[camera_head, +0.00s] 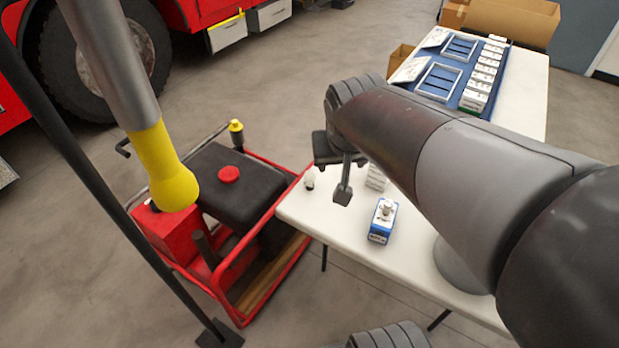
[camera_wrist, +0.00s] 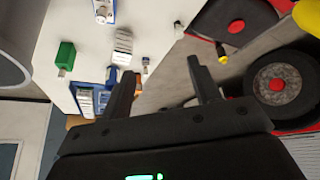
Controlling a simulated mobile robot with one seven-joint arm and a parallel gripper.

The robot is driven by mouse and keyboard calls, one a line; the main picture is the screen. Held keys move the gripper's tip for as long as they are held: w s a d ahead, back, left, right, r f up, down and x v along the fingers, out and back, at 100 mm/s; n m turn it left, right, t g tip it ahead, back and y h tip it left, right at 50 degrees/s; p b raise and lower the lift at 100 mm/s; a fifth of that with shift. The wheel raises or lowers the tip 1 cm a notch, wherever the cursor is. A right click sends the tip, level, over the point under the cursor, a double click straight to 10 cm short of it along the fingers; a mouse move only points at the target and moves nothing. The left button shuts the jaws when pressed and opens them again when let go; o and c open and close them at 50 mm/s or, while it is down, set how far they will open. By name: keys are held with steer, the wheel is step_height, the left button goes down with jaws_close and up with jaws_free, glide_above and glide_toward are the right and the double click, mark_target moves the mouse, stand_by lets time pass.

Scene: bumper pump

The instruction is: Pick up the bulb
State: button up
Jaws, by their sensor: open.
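A small pale bulb-like item (camera_head: 309,179) with a dark end stands near the left edge of the white table; it also shows in the wrist view (camera_wrist: 179,28). A second small item (camera_wrist: 145,65) lies near the same edge in the wrist view, too small to identify. I cannot tell for certain which is the bulb. My gripper (camera_head: 343,192) is above the table, right of the pale item in the head view. In the wrist view my gripper (camera_wrist: 162,68) has its fingers apart, with nothing held between them. My arm hides part of the table.
A blue-and-white box (camera_head: 381,223) with a pale piece on top stands on the table (camera_head: 330,216). White boxes (camera_head: 376,178) stand behind it. A green box (camera_wrist: 66,54) shows in the wrist view. A red-framed pump (camera_head: 229,176) stands beside the table's left edge.

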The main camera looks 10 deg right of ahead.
steer(key=w+f+m, duration=0.1)
steer(key=w+f, duration=0.8)
steer(key=w, duration=0.5)
steer(key=m, duration=0.1)
glide_toward(310, 172)
steer(key=w+f, duration=0.1)
steer(key=shift+g, duration=0.5)
steer(key=shift+x, duration=5.9)
steer(key=shift+w+r, duration=0.1)
steer(key=shift+c, duration=0.3)
steer(key=c, duration=1)
